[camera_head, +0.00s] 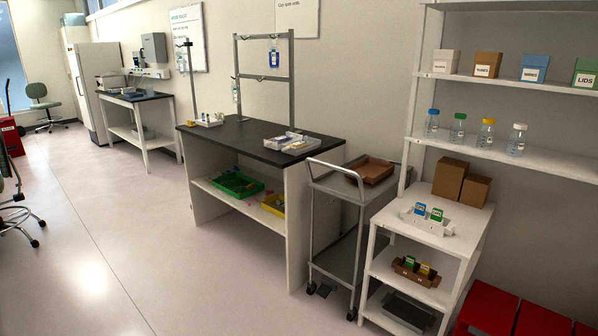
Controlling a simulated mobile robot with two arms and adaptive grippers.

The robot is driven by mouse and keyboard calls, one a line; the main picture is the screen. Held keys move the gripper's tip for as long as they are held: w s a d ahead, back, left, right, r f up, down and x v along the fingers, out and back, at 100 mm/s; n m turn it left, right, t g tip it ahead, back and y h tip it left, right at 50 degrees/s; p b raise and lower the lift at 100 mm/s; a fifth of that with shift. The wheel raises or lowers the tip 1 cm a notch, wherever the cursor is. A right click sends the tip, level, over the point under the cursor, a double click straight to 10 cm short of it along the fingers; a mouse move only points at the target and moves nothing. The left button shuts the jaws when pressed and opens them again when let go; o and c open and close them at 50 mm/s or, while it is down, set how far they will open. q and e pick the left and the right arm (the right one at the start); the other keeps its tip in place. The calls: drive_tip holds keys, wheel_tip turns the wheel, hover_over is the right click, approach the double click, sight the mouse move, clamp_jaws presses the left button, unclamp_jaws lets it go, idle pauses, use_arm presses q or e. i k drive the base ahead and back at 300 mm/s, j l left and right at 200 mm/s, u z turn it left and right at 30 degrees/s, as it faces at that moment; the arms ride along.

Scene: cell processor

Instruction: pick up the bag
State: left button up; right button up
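A small clear bag with a blue label (274,58) hangs from the grey metal rack (264,78) behind the dark-topped bench. A second small hanging item (236,91), pale with blue, is lower on the rack's left post. It may also be a bag; it is too small to tell. I cannot tell which one the task means. Neither of my grippers is in view.
The dark-topped bench (225,136) holds white trays. A grey cart (340,188) with a brown tray (365,170) stands beside it, then a white shelf unit (445,236). Red bins (488,308) are at lower right.

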sight(282, 140)
drive_tip(key=i+j+u, duration=0.15)
drive_tip(key=i+u, duration=0.2)
drive_tip(key=i, duration=0.35)
drive_tip(key=i+l+u, duration=0.1)
drive_tip(key=i+u, duration=0.25)
drive_tip(key=i, duration=0.35)
drive_tip(key=i+j+z, duration=0.15)
drive_tip(key=i+z, duration=0.2)
drive_tip(key=i, duration=0.15)
drive_tip(key=i+j+z, duration=0.3)
drive_tip(key=i, duration=0.2)
drive_tip(key=i+j+z, duration=0.35)
drive_tip(key=i, duration=0.1)
